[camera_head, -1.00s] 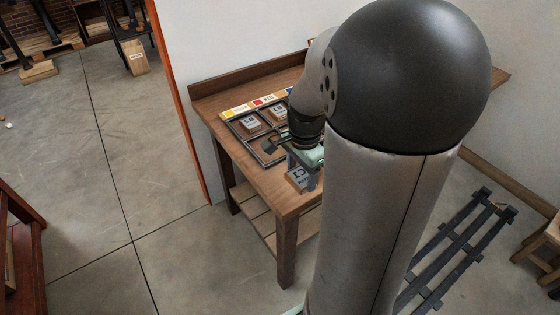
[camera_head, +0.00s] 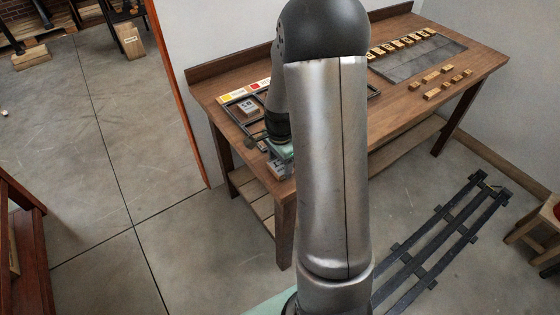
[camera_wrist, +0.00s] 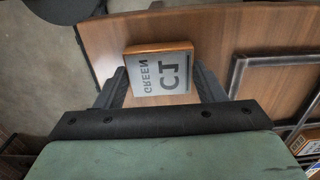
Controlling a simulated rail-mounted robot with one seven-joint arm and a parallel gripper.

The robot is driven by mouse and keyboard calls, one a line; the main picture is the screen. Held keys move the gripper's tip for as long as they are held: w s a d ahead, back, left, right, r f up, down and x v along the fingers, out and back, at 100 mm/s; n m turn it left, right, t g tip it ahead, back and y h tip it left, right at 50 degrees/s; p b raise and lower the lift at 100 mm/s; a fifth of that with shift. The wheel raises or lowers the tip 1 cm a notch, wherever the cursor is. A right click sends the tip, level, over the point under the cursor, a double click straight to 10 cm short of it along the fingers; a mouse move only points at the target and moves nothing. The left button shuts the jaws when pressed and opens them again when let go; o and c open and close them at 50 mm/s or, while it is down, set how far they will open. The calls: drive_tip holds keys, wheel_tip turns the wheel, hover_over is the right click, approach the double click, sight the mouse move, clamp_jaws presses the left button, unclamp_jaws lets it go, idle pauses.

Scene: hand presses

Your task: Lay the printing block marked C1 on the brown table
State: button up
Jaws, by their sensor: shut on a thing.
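The printing block marked C1 (camera_wrist: 160,72) has a grey face with mirrored lettering, "C1" and "GREEN", and a wooden edge. It sits between the two fingers of my gripper (camera_wrist: 162,88), which is shut on it. The brown table (camera_wrist: 115,35) shows behind the block in the wrist view; I cannot tell whether the block touches it. In the head view, my gripper (camera_head: 279,163) is over the front left part of the brown table (camera_head: 405,116), near the front edge. There the block is mostly hidden by my gripper and arm.
A dark-framed rack (camera_head: 236,96) holds another block (camera_head: 247,109) and coloured labels at the table's left. A grey slab (camera_head: 418,62), a row of labelled blocks and several small wooden pieces (camera_head: 432,94) lie on the right. The table front between is bare.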

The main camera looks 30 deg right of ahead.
sight(280, 165)
drive_tip(key=shift+f, duration=0.1)
drive_tip(key=o, duration=0.6)
drive_tip(key=shift+f, duration=0.15)
drive_tip(key=o, duration=0.4)
drive_tip(key=shift+o, duration=0.2)
wheel_tip(280, 165, up, 11)
drive_tip(key=s+a+r+n, duration=0.2)
drive_tip(key=s+a+n, duration=0.5)
drive_tip(key=s+n, duration=0.1)
drive_tip(key=s+a+r+n, duration=0.1)
drive_tip(key=s+a+n, duration=0.6)
drive_tip(key=s+n, duration=0.2)
drive_tip(key=shift+s+r, duration=0.4)
drive_tip(key=shift+s, duration=0.85)
